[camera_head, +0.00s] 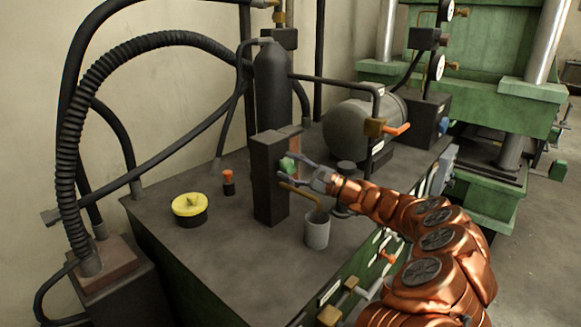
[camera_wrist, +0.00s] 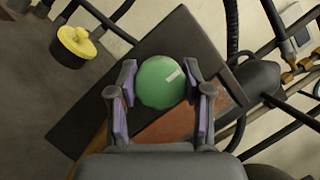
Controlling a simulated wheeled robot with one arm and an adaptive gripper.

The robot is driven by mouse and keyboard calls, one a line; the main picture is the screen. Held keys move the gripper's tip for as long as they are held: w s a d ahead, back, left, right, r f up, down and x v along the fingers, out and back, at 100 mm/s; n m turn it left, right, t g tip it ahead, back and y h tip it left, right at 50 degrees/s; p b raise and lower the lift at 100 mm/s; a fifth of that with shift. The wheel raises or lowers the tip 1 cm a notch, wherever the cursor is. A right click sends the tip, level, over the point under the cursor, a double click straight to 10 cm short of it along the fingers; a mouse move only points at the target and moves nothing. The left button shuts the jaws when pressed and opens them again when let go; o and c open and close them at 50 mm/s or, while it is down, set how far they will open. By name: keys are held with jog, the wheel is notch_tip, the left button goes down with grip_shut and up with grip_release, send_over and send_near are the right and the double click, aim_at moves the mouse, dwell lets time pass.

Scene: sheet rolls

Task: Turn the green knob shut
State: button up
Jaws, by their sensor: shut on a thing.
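The green knob (camera_wrist: 160,84) is round with a small pale mark on its face. It sits on the front of a dark upright block (camera_head: 268,180), and in the head view the green knob (camera_head: 287,164) is small and partly covered by the gripper. My gripper (camera_wrist: 160,95) has its two purple-padded fingers on either side of the knob, shut on it. In the head view my gripper (camera_head: 288,168) reaches the knob from the right. The wrist view shows the block rotated, with the pale mark toward the right finger.
A brass spout (camera_head: 298,191) sits below my gripper over a grey cup (camera_head: 317,230). A yellow-topped button (camera_head: 189,205) and a small orange-capped part (camera_head: 228,182) stand left of the block. A black cylinder (camera_head: 271,90) and a grey motor (camera_head: 352,125) stand behind.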

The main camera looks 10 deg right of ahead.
jog(key=o, duration=1.2)
jog(key=r+v, duration=0.1)
jog(key=v, duration=0.8)
jog(key=r+v, duration=0.1)
jog(key=v, duration=0.4)
jog(key=shift+s+d+r, duration=0.25)
jog(key=shift+s+d, duration=0.15)
jog(key=shift+d, duration=0.15)
